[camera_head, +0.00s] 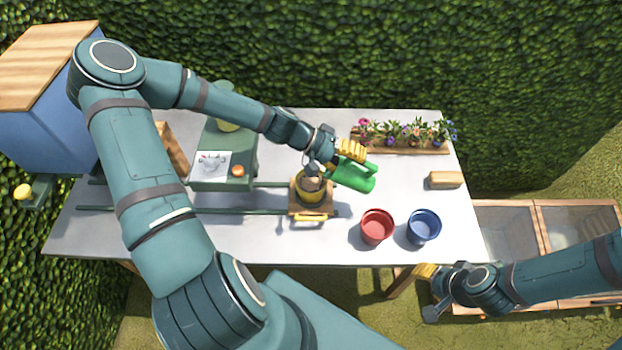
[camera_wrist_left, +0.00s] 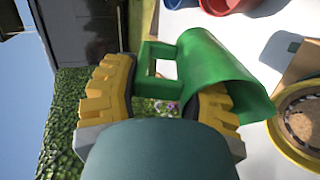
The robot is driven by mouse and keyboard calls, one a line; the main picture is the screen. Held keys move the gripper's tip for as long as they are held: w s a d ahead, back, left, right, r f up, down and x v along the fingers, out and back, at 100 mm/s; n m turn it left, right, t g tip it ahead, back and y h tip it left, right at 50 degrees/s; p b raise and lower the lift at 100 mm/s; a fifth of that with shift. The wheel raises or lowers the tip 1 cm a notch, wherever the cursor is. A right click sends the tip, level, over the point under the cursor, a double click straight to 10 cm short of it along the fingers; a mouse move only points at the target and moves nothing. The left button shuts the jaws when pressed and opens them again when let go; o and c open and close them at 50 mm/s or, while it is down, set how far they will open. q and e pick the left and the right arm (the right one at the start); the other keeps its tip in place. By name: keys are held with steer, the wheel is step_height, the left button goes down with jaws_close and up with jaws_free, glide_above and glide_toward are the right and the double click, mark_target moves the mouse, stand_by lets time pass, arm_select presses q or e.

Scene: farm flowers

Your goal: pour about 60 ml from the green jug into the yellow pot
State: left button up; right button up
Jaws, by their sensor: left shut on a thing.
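The green jug (camera_head: 352,176) is held above the table, right of the yellow pot (camera_head: 309,190), and looks tilted. My left gripper (camera_head: 347,155) is shut on the jug. The left wrist view shows the jug (camera_wrist_left: 225,70) between the yellow fingers (camera_wrist_left: 165,98). The yellow pot (camera_wrist_left: 285,146) stands close to the jug there, with brown soil inside. No stream of liquid is visible. The pot sits on a small wooden carriage (camera_head: 326,210). My right gripper (camera_head: 430,290) is low at the front right, apart from the table; its finger opening is unclear.
A red pot (camera_head: 376,227) and a blue pot (camera_head: 423,227) stand at the front right of the table (camera_head: 270,240). A flower planter (camera_head: 400,146) is at the back, a wooden block (camera_head: 445,180) at the right. A green machine (camera_head: 222,155) stands left beside the rails (camera_head: 130,209).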

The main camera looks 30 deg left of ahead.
arm_select(q)
steer(key=shift+s+a+r+t+h+b, duration=0.25)
steer(key=shift+a+r+t+h+b, duration=0.2)
steer(key=shift+a+h, duration=0.35)
stand_by(1.2)
steer(key=shift+s+a+r+h, duration=0.2)
steer(key=shift+a+h, duration=0.2)
steer(key=shift+a, duration=0.1)
steer(key=shift+s+a+r+h, duration=0.15)
steer(key=shift+s+a+h, duration=0.05)
steer(key=shift+a+h, duration=0.25)
steer(key=d+y, duration=0.1)
steer(key=w+d+f+g+y+p, duration=0.1)
steer(key=d+y, duration=0.2)
steer(key=shift+w+f, duration=0.25)
steer(key=shift+f, duration=0.4)
steer(key=shift+y, duration=0.25)
